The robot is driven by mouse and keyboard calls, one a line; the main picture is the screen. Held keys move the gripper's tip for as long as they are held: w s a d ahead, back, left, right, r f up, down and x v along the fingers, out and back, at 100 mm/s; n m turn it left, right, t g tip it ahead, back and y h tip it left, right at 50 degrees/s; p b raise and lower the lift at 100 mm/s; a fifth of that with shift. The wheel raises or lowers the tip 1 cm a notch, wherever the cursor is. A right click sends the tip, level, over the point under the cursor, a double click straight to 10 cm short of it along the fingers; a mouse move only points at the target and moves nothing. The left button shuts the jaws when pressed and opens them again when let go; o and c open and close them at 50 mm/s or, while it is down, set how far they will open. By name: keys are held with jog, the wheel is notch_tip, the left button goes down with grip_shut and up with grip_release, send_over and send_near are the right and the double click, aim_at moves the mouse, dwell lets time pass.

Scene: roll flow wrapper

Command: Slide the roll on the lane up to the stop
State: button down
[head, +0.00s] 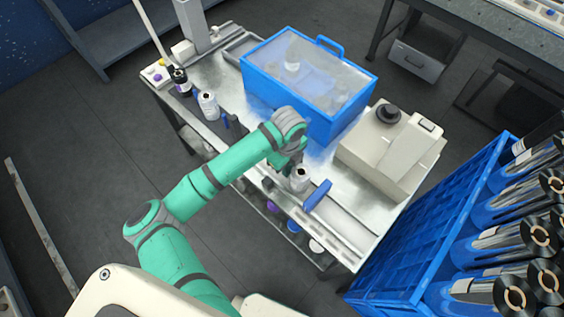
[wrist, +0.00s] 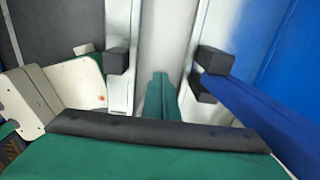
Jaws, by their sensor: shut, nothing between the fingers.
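In the wrist view my green fingers (wrist: 160,92) are together and empty, above the pale lane strip (wrist: 167,40). The roll cannot be made out there.
A blue lidded bin (head: 308,85) and a beige machine (head: 390,150) stand behind the lane. Other rolls (head: 207,105) stand at the table's left end. A blue crate (head: 410,235) of film rolls is at right. Dark blocks (wrist: 118,60) flank the lane strip.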

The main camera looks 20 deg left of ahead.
aim_at(295, 176)
jog(key=shift+s+d, duration=0.15)
jog(key=shift+d, duration=0.45)
jog(key=shift+s+d, duration=0.25)
jog(key=shift+d, duration=0.45)
jog(key=shift+s+d, duration=0.25)
jog(key=shift+d, duration=0.45)
jog(key=shift+a, duration=0.1)
jog(key=shift+w+a, duration=0.15)
jog(key=shift+a, duration=0.1)
jog(key=a, duration=0.2)
jog(key=w+a+r, duration=0.1)
jog(key=shift+w+a, duration=0.1)
jog(key=shift+a, duration=0.15)
notch_tip(295, 176, up, 9)
jog(key=shift+d, duration=0.15)
